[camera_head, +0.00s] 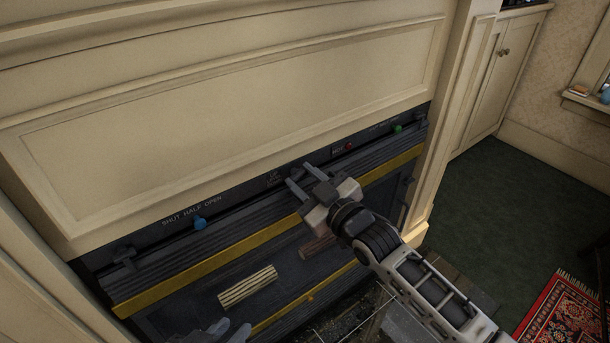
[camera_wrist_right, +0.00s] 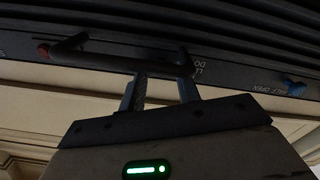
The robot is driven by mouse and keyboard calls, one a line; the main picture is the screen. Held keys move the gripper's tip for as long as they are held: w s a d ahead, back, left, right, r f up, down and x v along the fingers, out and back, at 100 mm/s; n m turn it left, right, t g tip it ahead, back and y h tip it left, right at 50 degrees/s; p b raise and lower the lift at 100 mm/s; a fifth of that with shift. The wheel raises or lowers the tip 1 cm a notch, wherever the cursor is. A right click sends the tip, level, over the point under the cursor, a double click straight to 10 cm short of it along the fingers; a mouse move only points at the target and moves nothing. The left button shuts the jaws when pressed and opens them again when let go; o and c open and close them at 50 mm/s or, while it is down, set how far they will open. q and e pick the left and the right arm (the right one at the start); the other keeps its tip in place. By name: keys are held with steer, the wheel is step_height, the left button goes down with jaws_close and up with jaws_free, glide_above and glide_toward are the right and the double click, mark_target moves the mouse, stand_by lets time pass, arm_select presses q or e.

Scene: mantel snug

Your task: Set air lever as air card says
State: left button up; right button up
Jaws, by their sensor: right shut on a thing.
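The blue lever knob (camera_head: 200,223) sticks out of the dark fireplace panel under the words SHUT HALF OPEN, near HALF. It also shows at the right of the right wrist view (camera_wrist_right: 293,87). My right gripper (camera_head: 304,182) is to the right of that knob. Its fingers (camera_wrist_right: 160,92) are shut on a dark bar handle (camera_wrist_right: 115,65) on the panel. I see no air card that I can read.
A red knob (camera_head: 350,146) and a green knob (camera_head: 397,128) sit further right on the panel. Yellow trim (camera_head: 210,258) and a pale ribbed block (camera_head: 248,287) lie below. A patterned rug (camera_head: 565,318) is at the lower right.

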arm_select(q)
steer(key=shift+s+a+r, duration=0.1)
steer(key=shift+s+r, duration=0.05)
steer(key=shift+r, duration=0.15)
arm_select(e)
steer(key=shift+n, duration=0.4)
steer(key=o, duration=1)
arm_select(q)
steer(key=shift+t, duration=0.5)
steer(key=shift+s+a+r+p, duration=0.1)
steer(key=shift+a+r+p, duration=0.1)
steer(key=shift+r+p, duration=0.35)
steer(key=shift+s+a+r+p, duration=0.15)
steer(key=shift+r+p, duration=0.15)
steer(key=shift+r, duration=0.5)
steer(key=shift+w+a+r+p, duration=0.1)
steer(key=shift+a+r+p, duration=0.1)
steer(key=shift+r+p, duration=0.35)
arm_select(e)
steer(key=shift+v, duration=8)
arm_select(q)
steer(key=shift+r, duration=0.15)
